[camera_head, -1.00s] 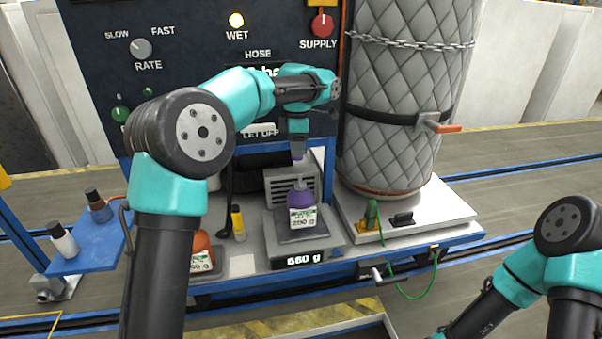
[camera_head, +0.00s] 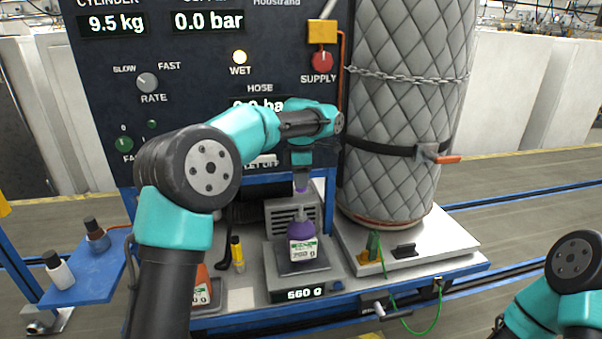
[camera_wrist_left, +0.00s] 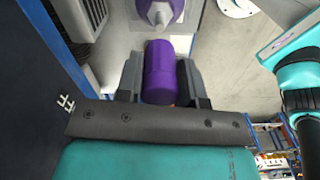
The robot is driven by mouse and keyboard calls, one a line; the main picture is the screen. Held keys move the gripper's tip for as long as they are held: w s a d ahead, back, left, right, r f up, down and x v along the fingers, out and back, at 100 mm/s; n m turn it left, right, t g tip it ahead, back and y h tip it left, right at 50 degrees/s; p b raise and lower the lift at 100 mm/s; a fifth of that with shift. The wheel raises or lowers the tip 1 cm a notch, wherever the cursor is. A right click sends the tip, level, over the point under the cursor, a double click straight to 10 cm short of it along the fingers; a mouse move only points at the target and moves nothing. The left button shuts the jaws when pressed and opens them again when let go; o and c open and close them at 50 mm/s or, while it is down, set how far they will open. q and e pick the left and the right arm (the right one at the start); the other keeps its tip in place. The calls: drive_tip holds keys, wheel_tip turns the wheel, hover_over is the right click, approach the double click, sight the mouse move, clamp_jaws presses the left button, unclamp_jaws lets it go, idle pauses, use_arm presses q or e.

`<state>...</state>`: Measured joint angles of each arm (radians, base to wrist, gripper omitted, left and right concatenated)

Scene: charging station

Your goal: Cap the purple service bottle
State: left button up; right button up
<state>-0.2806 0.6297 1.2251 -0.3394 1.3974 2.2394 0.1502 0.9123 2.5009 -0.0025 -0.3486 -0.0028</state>
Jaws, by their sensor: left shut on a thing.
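The purple service bottle (camera_head: 302,236) stands upright on the scale (camera_head: 305,262), which reads 660 g. Its grey top has no cap on it; the bottle also shows at the top of the left wrist view (camera_wrist_left: 160,12). My left gripper (camera_head: 301,185) is above the bottle, pointing down. In the left wrist view it is shut on a purple cap (camera_wrist_left: 160,72), held between its two dark fingers. The cap is apart from the bottle top. My right arm shows at the lower right; its gripper is out of frame.
An orange bottle (camera_head: 203,287) and a yellow marker-like item (camera_head: 237,253) stand left of the scale. A quilted cylinder (camera_head: 405,120) stands on the right. A blue side shelf (camera_head: 88,272) holds two small bottles. The dark panel (camera_head: 110,90) rises close behind.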

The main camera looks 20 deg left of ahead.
use_arm(q)
drive_tip(key=shift+f, duration=1.85)
drive_tip(key=shift+f, duration=2.65)
idle(0.3)
drive_tip(key=o, duration=1)
wheel_tip(320, 180, up, 18)
drive_tip(key=shift+f, duration=0.25)
idle(0.6)
